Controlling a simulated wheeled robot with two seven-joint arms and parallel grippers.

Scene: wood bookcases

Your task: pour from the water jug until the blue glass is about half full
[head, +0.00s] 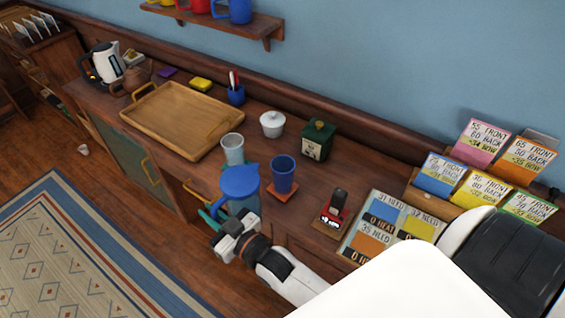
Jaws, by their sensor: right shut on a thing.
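The water jug (243,204), translucent bluish with a blue lid, is upright near the cabinet top's front edge. My right gripper (222,222) is at its near side, shut on the jug, seemingly by its teal handle; the exact grip is partly hidden. The blue glass (283,171) stands upright on an orange coaster (281,192), just right of the jug. I cannot see the level inside the glass. Whether the jug rests on the top or is lifted is unclear. My left gripper is not in view.
A pale grey tumbler (232,150) stands behind the jug. A white lidded pot (272,123) and a green box (318,140) stand further back. A wooden tray (180,119) lies left. A small black-and-red device (336,208) and card racks (462,186) stand right.

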